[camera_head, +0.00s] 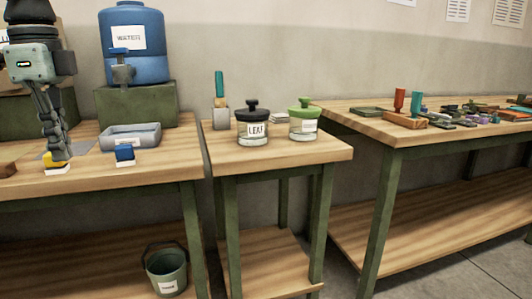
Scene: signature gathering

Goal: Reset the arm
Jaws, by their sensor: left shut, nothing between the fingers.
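My left gripper (62,155) hangs down from the upper left, its dark fingers pointing at the left table (170,165). It is shut with nothing between its fingers. Its tips are just above or behind a small yellow block on a white base (56,167); I cannot tell whether they touch. A similar blue block on a white base (125,155) sits to the right, apart from the gripper. My right gripper is not in view.
A blue water tank (135,70) stands on a green block (160,105), with a grey tray (130,136) below its tap. Jars with black (252,128) and green (303,125) lids stand on the middle table. A bucket (166,272) sits on the lower shelf. The right table (345,117) holds many small items.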

